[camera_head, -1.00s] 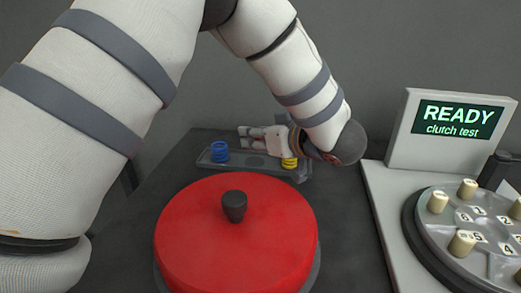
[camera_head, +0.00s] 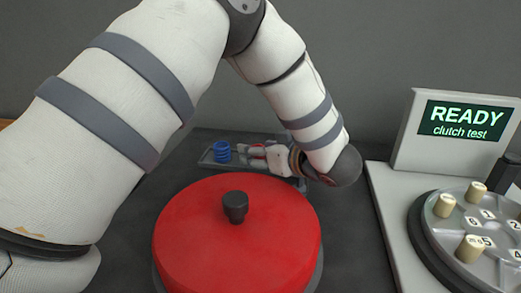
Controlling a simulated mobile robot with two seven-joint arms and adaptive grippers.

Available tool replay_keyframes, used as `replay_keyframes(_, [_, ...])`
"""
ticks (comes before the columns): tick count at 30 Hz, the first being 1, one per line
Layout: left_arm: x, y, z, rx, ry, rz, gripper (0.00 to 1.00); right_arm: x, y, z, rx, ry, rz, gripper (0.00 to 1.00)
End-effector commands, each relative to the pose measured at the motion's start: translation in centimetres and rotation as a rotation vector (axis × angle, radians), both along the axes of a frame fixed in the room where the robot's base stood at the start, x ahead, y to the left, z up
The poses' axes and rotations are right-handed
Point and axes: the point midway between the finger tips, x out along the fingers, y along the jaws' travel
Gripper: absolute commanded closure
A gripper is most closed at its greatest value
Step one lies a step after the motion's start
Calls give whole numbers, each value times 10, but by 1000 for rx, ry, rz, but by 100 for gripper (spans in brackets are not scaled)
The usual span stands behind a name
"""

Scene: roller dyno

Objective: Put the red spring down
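My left arm comes in from the left and bends down behind the red drum. Its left gripper (camera_head: 254,153) is low over the spring tray (camera_head: 208,162), fingers pointing left. Small patches of the red spring (camera_head: 258,147) show at the fingers; the rest is hidden by them. The view is too small to tell whether the fingers grip it or stand apart around it. The blue spring (camera_head: 222,152) stands upright at the tray's left end, left of the fingertips. The yellow spring is hidden. My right gripper is out of view.
A large red drum with a black knob (camera_head: 235,207) stands in front of the tray. At right are a display reading "READY clutch test" (camera_head: 466,121) and a grey disc with several beige pegs and numbered labels (camera_head: 485,240). Dark bench top is bare between them.

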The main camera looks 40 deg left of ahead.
Motion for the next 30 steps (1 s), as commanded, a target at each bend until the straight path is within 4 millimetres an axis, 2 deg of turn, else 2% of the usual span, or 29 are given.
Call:
replay_keyframes(2, [-1,-7,6,-1,-2,-2,48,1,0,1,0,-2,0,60])
replay_keyframes(9, [-17,-66,29,1,-5,-4,48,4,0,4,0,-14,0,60])
replay_keyframes(15, [-27,-100,41,1,-2,-2,48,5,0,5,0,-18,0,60])
replay_keyframes(19, [-30,-108,44,0,0,1,48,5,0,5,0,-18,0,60])
replay_keyframes(30, [-30,-109,44,0,0,1,48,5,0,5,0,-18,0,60])
